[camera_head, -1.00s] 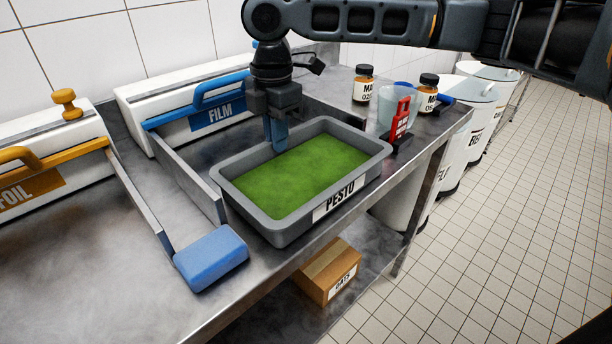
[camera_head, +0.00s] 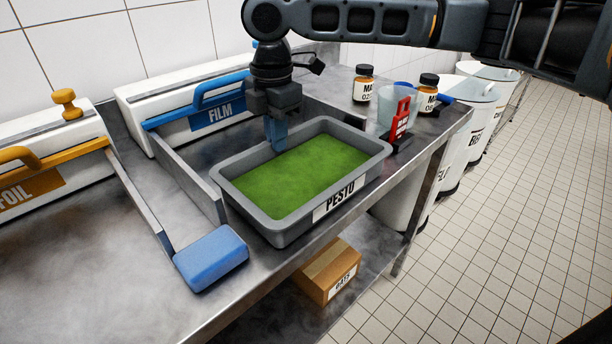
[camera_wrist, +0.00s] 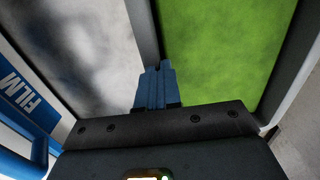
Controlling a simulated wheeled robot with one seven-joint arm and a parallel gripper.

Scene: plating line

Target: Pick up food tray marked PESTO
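The grey food tray (camera_head: 367,183) stands on the steel counter, filled with green pesto and marked PESTO on its front wall. My gripper (camera_head: 277,145) points down at the tray's back-left wall. In the wrist view its blue fingers (camera_wrist: 157,72) are close together with the tray's rim (camera_wrist: 146,30) running in between them, so they look shut on it. The tray looks level and appears to rest on the counter. The contact itself is partly hidden.
The FILM dispenser (camera_head: 218,113) stands behind a low steel divider, left of the tray. A blue sponge (camera_head: 211,259) lies front left. A red device (camera_head: 401,118), a clear jug (camera_head: 386,92) and labelled jars (camera_head: 364,84) stand to the right. A cardboard box (camera_head: 327,272) is below.

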